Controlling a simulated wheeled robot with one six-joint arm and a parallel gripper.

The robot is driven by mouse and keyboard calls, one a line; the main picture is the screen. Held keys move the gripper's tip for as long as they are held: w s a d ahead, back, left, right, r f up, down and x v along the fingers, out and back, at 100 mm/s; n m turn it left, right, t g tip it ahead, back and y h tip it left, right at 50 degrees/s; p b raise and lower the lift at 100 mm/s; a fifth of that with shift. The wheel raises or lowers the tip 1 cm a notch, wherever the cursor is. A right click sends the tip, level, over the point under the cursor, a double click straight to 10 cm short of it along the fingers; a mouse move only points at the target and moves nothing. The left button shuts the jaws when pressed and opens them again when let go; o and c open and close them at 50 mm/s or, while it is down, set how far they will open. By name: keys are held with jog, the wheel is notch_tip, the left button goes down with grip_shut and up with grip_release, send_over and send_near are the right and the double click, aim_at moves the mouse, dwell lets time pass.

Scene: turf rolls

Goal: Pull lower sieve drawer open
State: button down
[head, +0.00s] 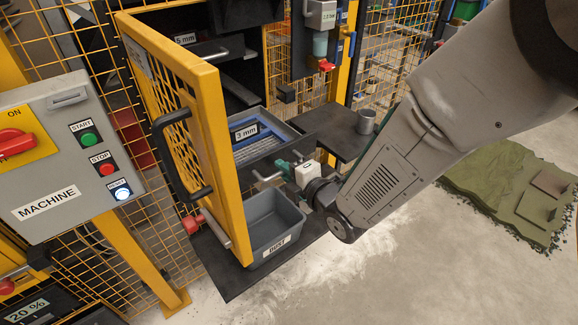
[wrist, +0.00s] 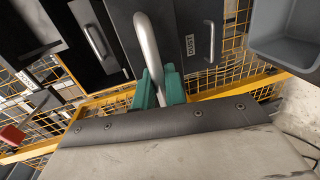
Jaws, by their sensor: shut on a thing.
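The lower sieve drawer, labelled "3 mm" (head: 246,133), stands partly out of the dark machine, its blue-grey inside visible from above. My gripper (head: 284,172) is in front of it, with green fingers. In the wrist view, my gripper (wrist: 158,88) is shut on a bent metal bar handle (wrist: 147,45) in front of a dark panel.
An open yellow mesh door (head: 207,150) stands close to the left of my gripper. A grey dust bin (head: 272,228) sits on a dark plate below; it also shows in the wrist view (wrist: 286,30). A grey cup (head: 366,122) stands on a dark shelf to the right.

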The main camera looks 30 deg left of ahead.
jog(key=shift+f, duration=0.1)
jog(key=c, duration=1.5)
grip_release()
jog(key=v, duration=0.8)
jog(key=shift+w, duration=0.1)
